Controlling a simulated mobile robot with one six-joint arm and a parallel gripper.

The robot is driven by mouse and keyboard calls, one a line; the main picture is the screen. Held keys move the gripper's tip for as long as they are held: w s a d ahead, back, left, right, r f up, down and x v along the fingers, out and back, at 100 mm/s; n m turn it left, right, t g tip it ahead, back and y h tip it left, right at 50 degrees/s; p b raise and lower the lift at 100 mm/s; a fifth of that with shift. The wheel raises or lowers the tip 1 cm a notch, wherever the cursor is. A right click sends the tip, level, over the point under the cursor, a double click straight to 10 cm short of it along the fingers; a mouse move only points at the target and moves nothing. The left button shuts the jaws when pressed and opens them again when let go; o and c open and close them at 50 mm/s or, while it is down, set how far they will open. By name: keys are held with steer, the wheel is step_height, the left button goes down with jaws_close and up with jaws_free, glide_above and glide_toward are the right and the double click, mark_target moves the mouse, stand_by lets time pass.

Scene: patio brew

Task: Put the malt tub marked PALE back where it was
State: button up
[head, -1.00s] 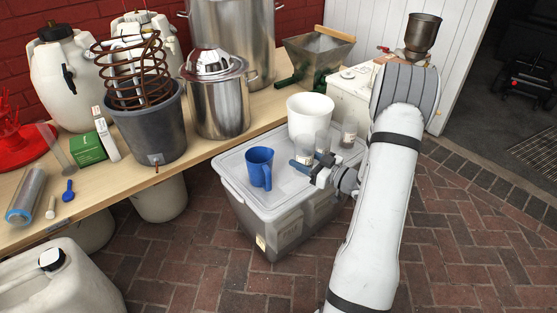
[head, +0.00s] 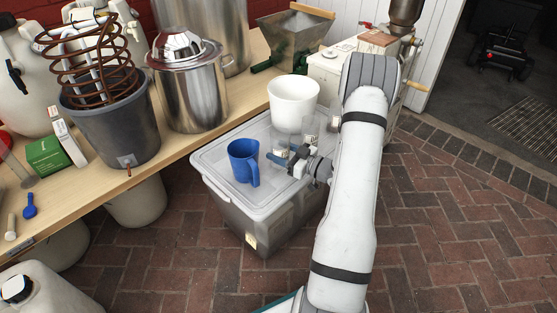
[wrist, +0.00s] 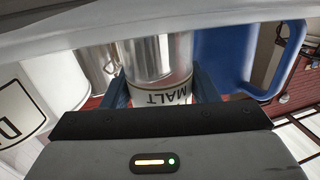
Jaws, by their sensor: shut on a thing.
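My gripper (head: 289,156) is shut on a clear tub, its blue fingers on either side of it, above or on the crate's lid. In the wrist view the held tub (wrist: 158,62) is clear with a white label that reads MALT upside down; its grain mark is not visible. Another clear tub (head: 313,123) stands just beyond, close by. A blue jug (head: 243,161) stands on the lid to the left of the gripper; it also shows in the wrist view (wrist: 225,60). I cannot tell whether the held tub touches the lid.
A grey lidded crate (head: 222,184) stands on the brick paving, with a white bucket (head: 293,101) behind the tubs. The wooden bench (head: 190,148) carries a steel pot (head: 190,95) and a dark bucket (head: 112,135) with a copper coil. Paving at right is clear.

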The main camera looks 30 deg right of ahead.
steer(key=shift+f, duration=0.95)
steer(key=shift+f, duration=0.1)
steer(key=shift+f+b, duration=0.2)
steer(key=shift+b, duration=0.15)
steer(key=o, duration=1)
steer(key=shift+r, duration=0.1)
steer(key=shift+r+p, duration=0.25)
steer(key=shift+p, duration=0.05)
steer(key=p+v, duration=0.3)
steer(key=v, duration=0.9)
steer(key=shift+s+f, duration=0.1)
steer(key=shift+s, duration=0.05)
